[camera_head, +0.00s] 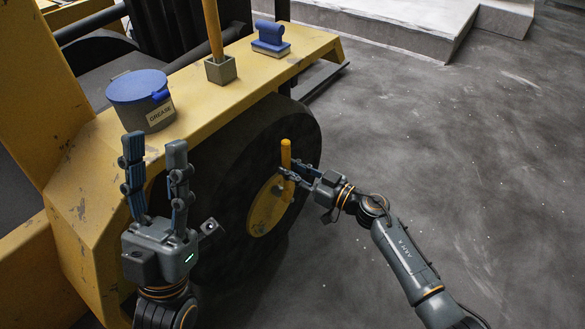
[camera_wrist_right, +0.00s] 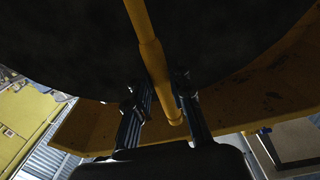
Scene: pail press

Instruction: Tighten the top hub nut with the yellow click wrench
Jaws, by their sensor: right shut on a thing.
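My right gripper (camera_head: 289,174) is shut on the yellow click wrench (camera_head: 285,153), in front of the dark wheel. The wrench's handle stands near upright and its top end shows above the fingers. In the right wrist view the wrench (camera_wrist_right: 147,45) runs between the two fingers of the right gripper (camera_wrist_right: 160,92). The yellow hub (camera_head: 266,210) sits at the wheel's middle, partly behind the fingers. The top hub nut cannot be made out. My left gripper (camera_head: 153,160) is open and empty, fingers up, at the left in front of the yellow machine body.
A grease pail (camera_head: 143,98) with a blue lid stands on the yellow fender (camera_head: 205,107). A square holder (camera_head: 221,69) with a yellow handle and a blue-handled block (camera_head: 271,40) stand further along it. The dark tyre (camera_head: 300,124) is below. Open floor lies right.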

